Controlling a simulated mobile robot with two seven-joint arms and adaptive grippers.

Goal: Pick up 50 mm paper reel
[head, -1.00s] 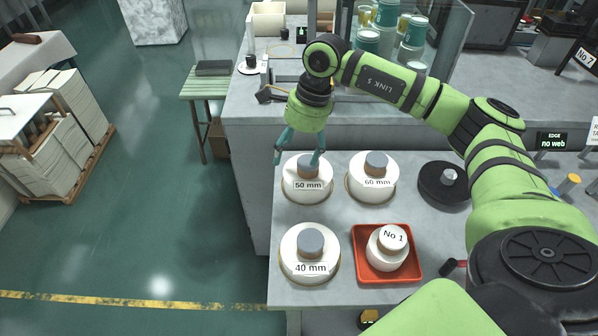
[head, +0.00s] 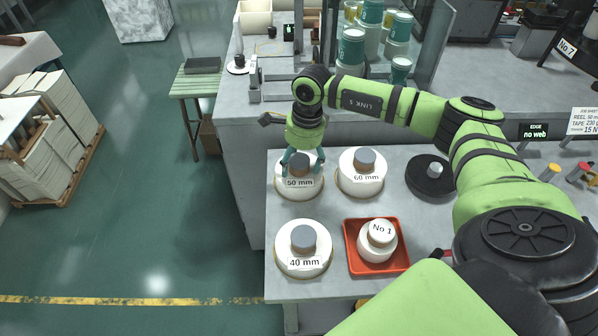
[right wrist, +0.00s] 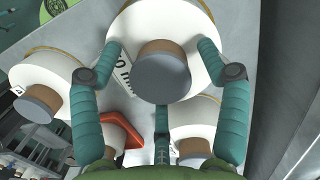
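The 50 mm paper reel (head: 316,187) is a white roll with a brown core, a grey top and a "50 mm" label. It stands upright at the back left of the grey table. My right gripper (head: 302,163) is over it from above, fingers pointing down. In the right wrist view the gripper (right wrist: 160,48) is open, its teal fingers spread around the core of the reel (right wrist: 190,25) with gaps to the core. I cannot tell whether the fingertips touch the white paper. My left gripper is not in view.
The 60 mm reel (head: 373,187) stands close to the right, the 40 mm reel (head: 322,262) in front. A red tray (head: 352,266) holds the small No 1 reel (head: 376,253). A black disc (head: 420,178) lies further right. A raised counter (head: 245,125) stands behind.

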